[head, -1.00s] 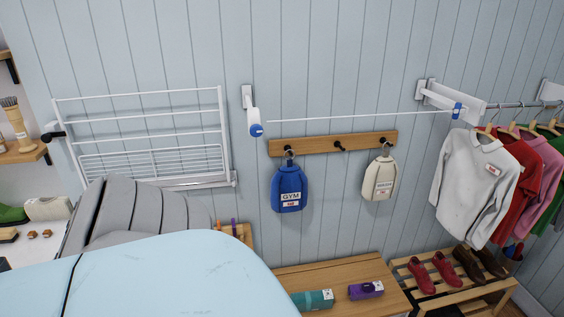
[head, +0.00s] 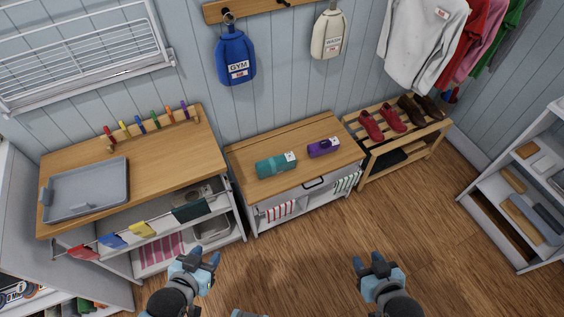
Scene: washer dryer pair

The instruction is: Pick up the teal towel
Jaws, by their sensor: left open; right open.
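The teal towel (head: 277,166) is a rolled bundle with a white tag. It lies on the wooden top of a low cabinet (head: 247,178) in the middle of the head view. A purple rolled towel (head: 323,148) lies to its right, apart from it. My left gripper (head: 204,260) is open and empty, low in the view, over the floor in front of the left cabinet. My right gripper (head: 371,262) is open and empty over the floor. Both are well short of the towel.
A taller cabinet (head: 150,158) with a grey tray (head: 85,190) and a peg rail stands left. A shoe rack (head: 397,148) is right of the low cabinet, and a white shelf (head: 520,195) is at far right. Blue (head: 236,55) and cream bags hang above. The wooden floor between is clear.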

